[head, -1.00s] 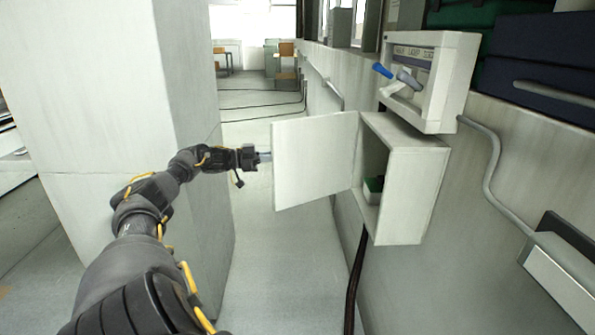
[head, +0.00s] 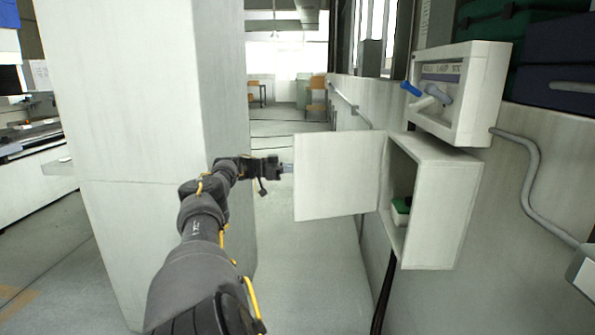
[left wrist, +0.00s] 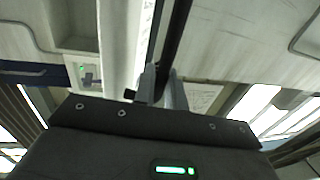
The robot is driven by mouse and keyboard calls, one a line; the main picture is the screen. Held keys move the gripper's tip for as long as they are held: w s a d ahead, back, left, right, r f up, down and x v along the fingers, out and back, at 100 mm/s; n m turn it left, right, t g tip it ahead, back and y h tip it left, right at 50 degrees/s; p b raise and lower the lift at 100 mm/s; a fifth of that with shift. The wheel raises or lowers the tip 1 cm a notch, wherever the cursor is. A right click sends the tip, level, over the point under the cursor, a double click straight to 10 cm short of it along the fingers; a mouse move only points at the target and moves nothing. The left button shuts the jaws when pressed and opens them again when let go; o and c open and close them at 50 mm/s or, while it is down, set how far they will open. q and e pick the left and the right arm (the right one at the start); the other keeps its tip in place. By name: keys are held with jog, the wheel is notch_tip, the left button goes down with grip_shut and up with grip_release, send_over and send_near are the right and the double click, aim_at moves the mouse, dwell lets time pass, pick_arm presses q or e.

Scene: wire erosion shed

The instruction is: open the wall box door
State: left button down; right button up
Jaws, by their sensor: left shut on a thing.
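The wall box (head: 440,205) is a pale grey box fixed to the wall on the right in the head view. Its pale door (head: 338,175) stands swung wide open to the left, with the inside in view. A small green and white item (head: 401,210) is inside the box; it also shows in the left wrist view (left wrist: 88,76). My left gripper (head: 287,168) is at the door's free edge, shut on the door. In the left wrist view the fingers (left wrist: 162,88) are at the pale door edge (left wrist: 122,45). My right gripper is not in view.
A white control panel (head: 458,95) with blue and grey levers sits above the box. A large pale pillar (head: 130,150) stands close left of my arm. Grey floor (head: 300,270) is clear below the door. A dark cable (head: 382,295) runs down beneath the box.

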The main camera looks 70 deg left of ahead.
pick_arm(q)
jog(key=shift+w+d, duration=0.1)
